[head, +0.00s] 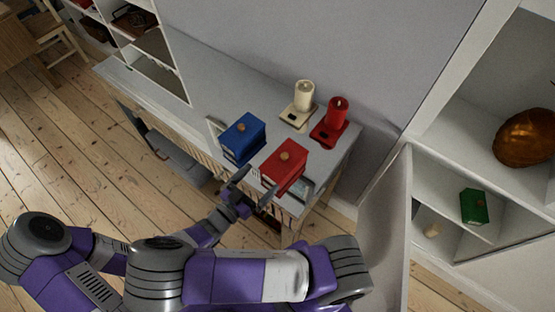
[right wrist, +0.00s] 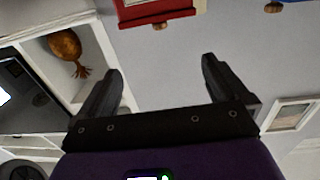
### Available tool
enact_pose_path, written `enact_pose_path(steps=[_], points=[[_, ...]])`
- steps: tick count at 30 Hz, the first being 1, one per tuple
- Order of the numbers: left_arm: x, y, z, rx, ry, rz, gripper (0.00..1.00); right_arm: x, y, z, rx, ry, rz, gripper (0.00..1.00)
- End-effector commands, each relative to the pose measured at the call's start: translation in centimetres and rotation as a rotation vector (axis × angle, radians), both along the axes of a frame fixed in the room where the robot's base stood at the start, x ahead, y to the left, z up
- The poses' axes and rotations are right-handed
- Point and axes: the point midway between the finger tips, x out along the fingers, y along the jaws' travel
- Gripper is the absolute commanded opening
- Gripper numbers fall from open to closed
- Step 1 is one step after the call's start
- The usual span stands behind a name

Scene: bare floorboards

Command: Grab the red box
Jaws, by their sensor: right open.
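The red box (head: 285,166) stands on a narrow grey-topped cabinet (head: 215,90), with a small round knob on it. It also shows in the right wrist view (right wrist: 155,13) at the top edge, upside down and partly cut off. My right gripper (head: 252,189) is just in front of the red box, at the cabinet's near edge. Its fingers also show in the right wrist view (right wrist: 161,68), spread apart with nothing between them. The red box lies beyond the fingertips there. My left gripper is not in view.
A blue box (head: 243,138) stands left of the red box. A red candle (head: 337,112) and a cream candle (head: 304,95) stand behind on holders. A picture frame (right wrist: 290,115) shows in the right wrist view. Right shelves hold a green box (head: 474,206) and a brown ornament (head: 524,138).

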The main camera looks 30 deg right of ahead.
Motion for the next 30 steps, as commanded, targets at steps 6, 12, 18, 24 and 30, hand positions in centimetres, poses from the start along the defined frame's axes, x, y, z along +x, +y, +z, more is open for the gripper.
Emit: enact_pose_path(steps=[6,12,18,24,30], points=[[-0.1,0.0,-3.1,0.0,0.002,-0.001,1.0,0.0,0.0,-3.1,0.0,0.0,0.001,1.0],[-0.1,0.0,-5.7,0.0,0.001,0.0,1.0,0.0,0.0,-5.7,0.0,0.0,0.001,1.0],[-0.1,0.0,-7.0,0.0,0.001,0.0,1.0,0.0,-0.2,-7.0,0.0,0.0,0.001,1.0],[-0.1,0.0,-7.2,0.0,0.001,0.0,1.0,0.6,-2.0,-6.9,-0.002,-0.002,0.0,1.0],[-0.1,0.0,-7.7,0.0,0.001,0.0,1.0,1.5,-4.4,-6.9,-0.002,0.0,0.0,1.0]])
